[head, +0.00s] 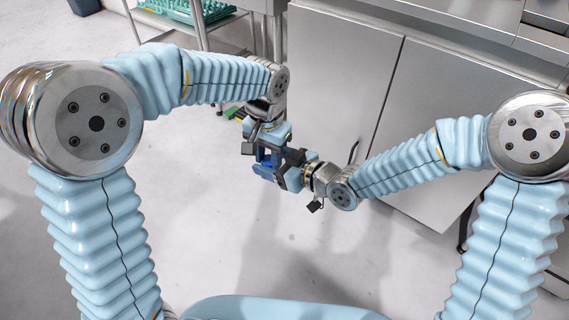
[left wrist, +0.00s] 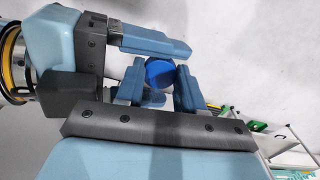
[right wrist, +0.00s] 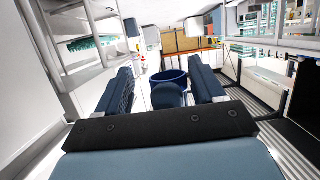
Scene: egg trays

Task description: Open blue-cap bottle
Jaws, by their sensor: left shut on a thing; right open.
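The bottle's round blue cap (left wrist: 160,73) shows between my left gripper's fingers in the left wrist view; most of the bottle's body is hidden. My left gripper (head: 265,155) is shut on the bottle, in the air at the middle of the head view. My right gripper (head: 266,170) is open and comes in from the right, close against the left one.
Grey cabinets (head: 340,80) stand behind my grippers on the right. A metal cart (head: 235,50) with green trays (head: 185,10) is at the upper left. The pale floor (head: 290,250) below the grippers is clear.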

